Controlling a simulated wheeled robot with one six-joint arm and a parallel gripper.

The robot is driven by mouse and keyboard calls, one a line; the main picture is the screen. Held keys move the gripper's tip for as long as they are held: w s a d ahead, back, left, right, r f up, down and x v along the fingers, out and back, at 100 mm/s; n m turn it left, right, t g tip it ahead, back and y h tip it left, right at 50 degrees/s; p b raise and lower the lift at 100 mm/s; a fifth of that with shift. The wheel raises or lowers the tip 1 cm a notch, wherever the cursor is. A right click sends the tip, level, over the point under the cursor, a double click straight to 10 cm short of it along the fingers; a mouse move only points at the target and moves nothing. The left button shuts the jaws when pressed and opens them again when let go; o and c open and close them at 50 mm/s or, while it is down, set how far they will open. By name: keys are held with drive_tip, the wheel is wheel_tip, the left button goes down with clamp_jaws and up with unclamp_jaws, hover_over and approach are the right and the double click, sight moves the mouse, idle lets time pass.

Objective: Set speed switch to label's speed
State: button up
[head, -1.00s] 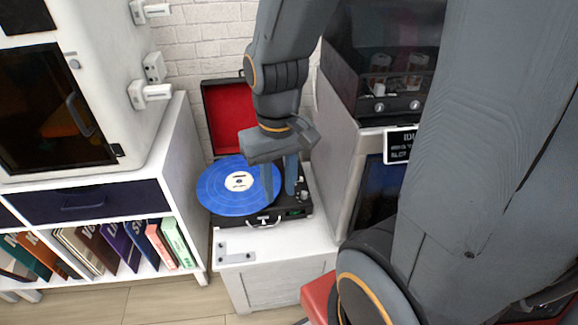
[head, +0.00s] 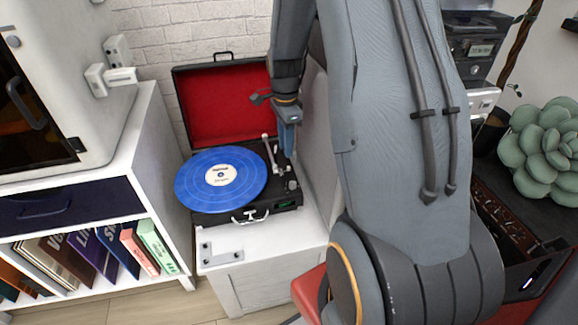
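A suitcase record player (head: 258,214) with an open red-lined lid (head: 212,112) stands on a white cabinet in the head view. A blue record (head: 188,187) with a cream label (head: 221,175) lies on it; the label's print is too small to read. The tonearm (head: 272,157) is at the right of the record, off it. Small controls (head: 292,185) show on the right side of the deck; I cannot tell which is the speed switch or its setting. My gripper (head: 287,140) points down over the deck's back right part. Its fingers look edge-on, so their opening is unclear.
A shelf of record sleeves (head: 95,255) and a white machine (head: 50,85) stand at the left. A succulent (head: 540,150) is at the right. My arm hides much of the middle right.

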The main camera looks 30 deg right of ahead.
sight(289, 167)
drive_tip(key=shift+w+d+f+m, duration=0.45)
drive_tip(key=shift+d+f+m, duration=0.25)
drive_tip(key=shift+d+f, duration=0.15)
drive_tip(key=shift+f, duration=3.85)
clamp_jaws()
